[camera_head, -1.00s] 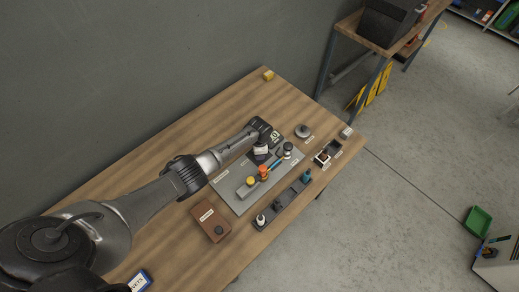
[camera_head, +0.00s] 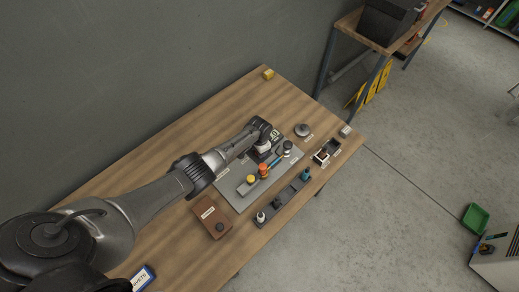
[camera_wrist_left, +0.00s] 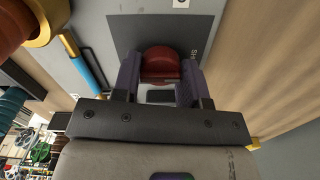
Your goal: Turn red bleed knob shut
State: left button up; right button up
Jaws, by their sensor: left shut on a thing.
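The red bleed knob (camera_wrist_left: 160,62) shows in the left wrist view, a rounded dark red piece on a dark grey plate (camera_wrist_left: 128,32). My left gripper (camera_wrist_left: 160,80) has one finger on each side of it and is shut on it. In the head view my left gripper (camera_head: 263,152) is low over the far part of the grey panel (camera_head: 238,200), and my wrist hides the knob there. The knob's exact turn angle cannot be told. My right gripper is not in view.
An orange-topped fitting (camera_head: 263,170), a blue bar (camera_head: 275,161) and a yellow cap (camera_head: 250,180) sit close by on the panel. A dark rack (camera_head: 283,201) with small parts lies in front. A brown box (camera_head: 212,216) stands left.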

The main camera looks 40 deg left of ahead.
pick_arm(q)
jog(key=shift+r, duration=0.1)
jog(key=o, duration=0.9)
jog(key=shift+r, duration=0.25)
notch_tip(320, 180, up, 13)
jog(key=shift+r+p, duration=0.1)
jog(key=shift+p, duration=1.05)
